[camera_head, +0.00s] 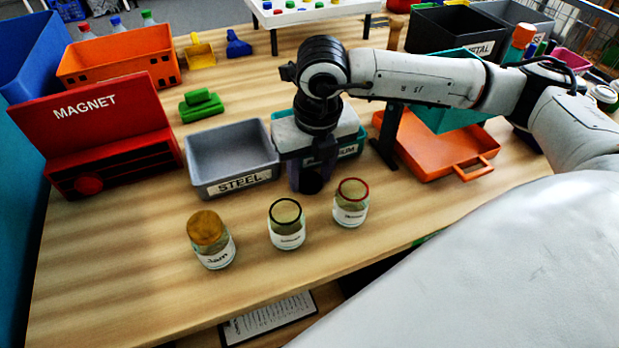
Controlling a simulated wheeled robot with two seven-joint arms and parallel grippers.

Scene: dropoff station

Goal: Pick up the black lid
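Three glass jars stand in a row near the table's front edge. The left jar (211,240) has a brown lid and a label reading "Jam". The right jar (351,203) has a red-rimmed top. My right gripper (312,182) points down behind and above the gap between the middle and right jars, in front of the aluminium bin. A small dark round shape shows between its fingertips; I cannot tell whether it is a lid or part of the gripper. My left gripper is out of view.
A grey bin labelled STEEL (204,188) and a teal-and-grey bin (348,148) stand behind the jars. A red MAGNET box (112,150) is at left. An orange tray (428,165) lies at right. The table's front left is clear.

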